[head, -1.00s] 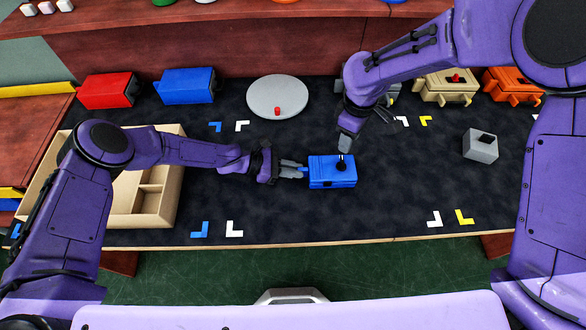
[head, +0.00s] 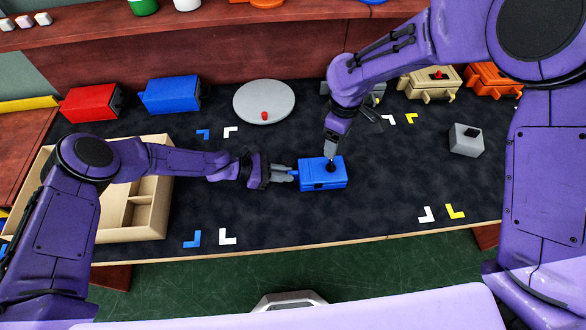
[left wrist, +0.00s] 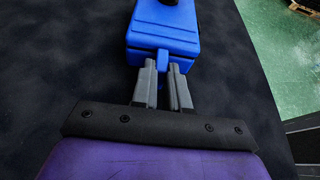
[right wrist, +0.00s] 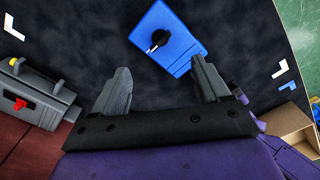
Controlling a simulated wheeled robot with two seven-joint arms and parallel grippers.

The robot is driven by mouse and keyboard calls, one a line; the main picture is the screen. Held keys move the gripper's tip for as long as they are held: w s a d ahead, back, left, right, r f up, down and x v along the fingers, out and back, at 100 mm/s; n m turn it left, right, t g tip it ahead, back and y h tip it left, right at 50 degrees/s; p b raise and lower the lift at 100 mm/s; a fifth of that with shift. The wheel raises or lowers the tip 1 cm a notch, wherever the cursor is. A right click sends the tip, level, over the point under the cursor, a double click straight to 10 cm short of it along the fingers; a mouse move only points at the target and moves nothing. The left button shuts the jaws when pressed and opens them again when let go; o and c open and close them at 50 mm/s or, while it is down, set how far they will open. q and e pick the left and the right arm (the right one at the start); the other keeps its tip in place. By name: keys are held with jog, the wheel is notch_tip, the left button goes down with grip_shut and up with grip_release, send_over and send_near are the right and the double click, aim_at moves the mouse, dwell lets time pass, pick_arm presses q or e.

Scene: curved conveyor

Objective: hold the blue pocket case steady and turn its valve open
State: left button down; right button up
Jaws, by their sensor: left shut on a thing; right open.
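The blue pocket case (head: 322,180) lies on the dark mat with a black valve knob (head: 331,166) on its top. My left gripper (head: 292,175) is shut on a small tab at the case's left end; the left wrist view shows its fingers (left wrist: 162,85) closed around this blue tab (left wrist: 161,65). My right gripper (head: 330,150) is just behind and above the knob. In the right wrist view its fingers (right wrist: 162,85) are spread and empty, with the case (right wrist: 168,42) and knob (right wrist: 160,38) beyond them, not between the tips.
A round grey disc (head: 264,102) with a red knob stands behind the case. A grey box (head: 466,139) sits at the right and a wooden tray (head: 155,205) at the left. Red, blue, beige and orange cases line the back. Mat in front of the case is clear.

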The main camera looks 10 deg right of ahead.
aim_at(336, 159)
jog(key=d+r+n+y, duration=0.1)
jog(key=d+n+y, duration=0.4)
jog(key=d+n, duration=0.15)
jog(key=x, duration=1.2)
jog(key=shift+a+r, duration=0.15)
jog(key=shift+a, duration=0.1)
jog(key=c, duration=1.1)
